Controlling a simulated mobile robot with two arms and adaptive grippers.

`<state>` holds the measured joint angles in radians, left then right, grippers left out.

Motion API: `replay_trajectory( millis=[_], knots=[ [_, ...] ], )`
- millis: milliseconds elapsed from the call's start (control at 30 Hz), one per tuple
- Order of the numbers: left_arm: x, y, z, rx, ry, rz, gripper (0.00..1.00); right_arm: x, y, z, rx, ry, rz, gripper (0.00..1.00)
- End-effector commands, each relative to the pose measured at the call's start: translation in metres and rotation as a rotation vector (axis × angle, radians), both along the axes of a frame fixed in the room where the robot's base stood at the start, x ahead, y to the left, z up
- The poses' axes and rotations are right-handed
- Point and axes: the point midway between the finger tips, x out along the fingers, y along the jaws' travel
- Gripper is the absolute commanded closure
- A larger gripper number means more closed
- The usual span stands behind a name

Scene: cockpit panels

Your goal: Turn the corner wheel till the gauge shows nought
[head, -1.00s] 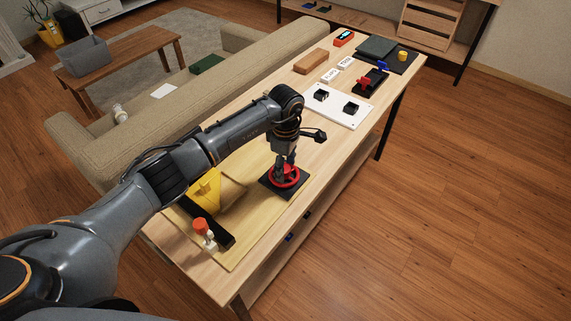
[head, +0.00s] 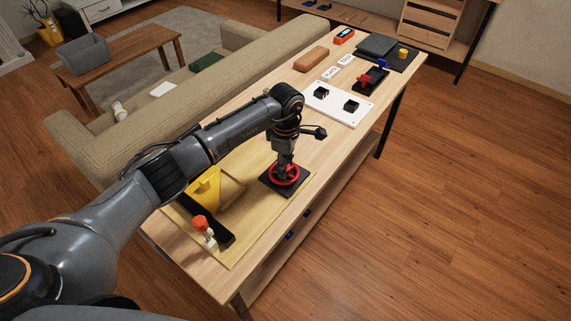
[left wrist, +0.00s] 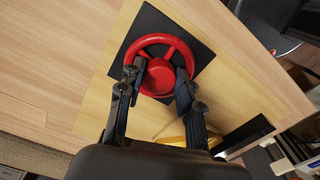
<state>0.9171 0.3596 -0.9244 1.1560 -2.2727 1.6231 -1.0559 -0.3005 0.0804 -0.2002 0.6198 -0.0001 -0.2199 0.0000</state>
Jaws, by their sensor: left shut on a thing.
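The red wheel (head: 284,174) lies on a black square base (head: 270,182) near the table's right edge in the head view. It shows from above in the left wrist view (left wrist: 176,58), with its spokes and round hub. My left gripper (left wrist: 161,84) points down at the wheel and is shut on it, its two dark fingers at either side of the lower rim. They hide part of the rim. My right gripper is not in view. I cannot make out a gauge dial or its reading in these frames.
Beside the wheel are a yellow wedge-shaped piece (head: 206,187) and an orange-topped knob (head: 200,222) on a black strip. Further along the table are a white panel with black blocks (head: 338,106), red and blue switches and an orange device (head: 344,36). A sofa (head: 160,95) runs along the left side.

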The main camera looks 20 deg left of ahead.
Motion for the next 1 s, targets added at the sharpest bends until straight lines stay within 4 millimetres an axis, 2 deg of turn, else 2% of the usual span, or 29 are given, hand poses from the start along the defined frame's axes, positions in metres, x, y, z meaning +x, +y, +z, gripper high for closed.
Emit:
replay_trajectory(
  millis=[267, 1000],
  knots=[
    [0.001, 0.001, -0.001, 0.001, -0.001, 0.196, 0.97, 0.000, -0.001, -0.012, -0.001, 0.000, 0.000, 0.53],
    [0.004, 0.002, -0.001, 0.000, -0.002, 0.898, 0.97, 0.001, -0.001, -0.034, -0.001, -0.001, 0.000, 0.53]
  ],
)
